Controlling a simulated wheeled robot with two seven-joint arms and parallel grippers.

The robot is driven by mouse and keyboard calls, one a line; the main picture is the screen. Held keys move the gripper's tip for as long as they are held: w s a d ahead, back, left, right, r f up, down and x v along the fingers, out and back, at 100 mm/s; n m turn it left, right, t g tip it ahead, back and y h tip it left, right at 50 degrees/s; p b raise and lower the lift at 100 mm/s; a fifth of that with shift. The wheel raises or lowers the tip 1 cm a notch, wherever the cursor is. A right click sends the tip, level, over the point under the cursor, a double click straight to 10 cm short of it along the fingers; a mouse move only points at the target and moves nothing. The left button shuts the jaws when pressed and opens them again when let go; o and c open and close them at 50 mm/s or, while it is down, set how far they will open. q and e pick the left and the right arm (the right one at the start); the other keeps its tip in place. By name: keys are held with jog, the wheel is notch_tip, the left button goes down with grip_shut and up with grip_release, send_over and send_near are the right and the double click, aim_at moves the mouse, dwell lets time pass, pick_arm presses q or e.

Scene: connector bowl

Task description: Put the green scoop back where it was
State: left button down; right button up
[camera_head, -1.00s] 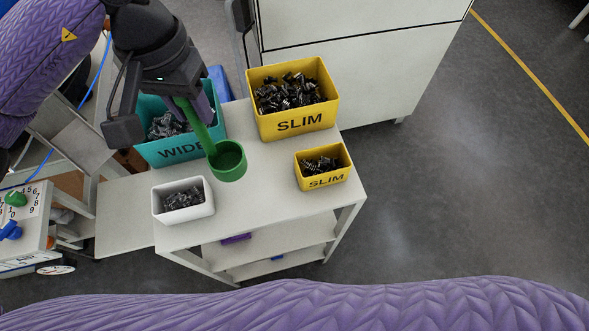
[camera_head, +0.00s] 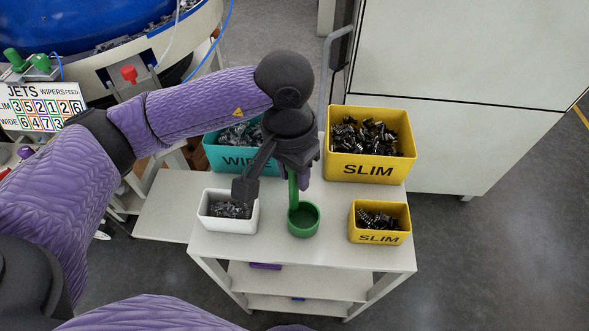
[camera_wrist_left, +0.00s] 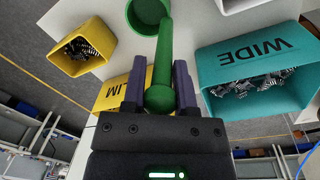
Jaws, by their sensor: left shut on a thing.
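The green scoop (camera_head: 303,221) has a round cup and a straight handle. My left gripper (camera_head: 297,178) is shut on its handle, with the cup hanging below, open side up. The cup is over the trolley top (camera_head: 270,247), between the white bin and the small yellow bin. I cannot tell whether it touches the surface. In the left wrist view the handle (camera_wrist_left: 164,45) runs between the two fingers of the left gripper (camera_wrist_left: 159,82), and the cup (camera_wrist_left: 149,12) is cut off at the top edge. My right gripper is not in view.
A white bin (camera_head: 212,222) stands left of the scoop, a small yellow SLIM bin (camera_head: 358,236) right. A teal WIDE bin (camera_head: 222,160) and a large yellow SLIM bin (camera_head: 345,170) stand behind. All hold connectors. A cabinet (camera_head: 455,130) stands behind right.

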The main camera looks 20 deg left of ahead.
pick_arm(q)
jog(key=shift+c, duration=2)
grip_release()
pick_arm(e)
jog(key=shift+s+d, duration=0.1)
pick_arm(q)
jog(key=shift+r+p, duration=0.35)
jog(key=shift+p, duration=0.05)
jog(key=r, duration=0.3)
jog(key=r+p, duration=0.1)
jog(key=r, duration=0.7)
jog(key=shift+w+a+r+p, duration=0.1)
jog(key=shift+w+a+p, duration=0.05)
jog(key=shift+a+p, duration=0.25)
jog(key=shift+r, duration=0.2)
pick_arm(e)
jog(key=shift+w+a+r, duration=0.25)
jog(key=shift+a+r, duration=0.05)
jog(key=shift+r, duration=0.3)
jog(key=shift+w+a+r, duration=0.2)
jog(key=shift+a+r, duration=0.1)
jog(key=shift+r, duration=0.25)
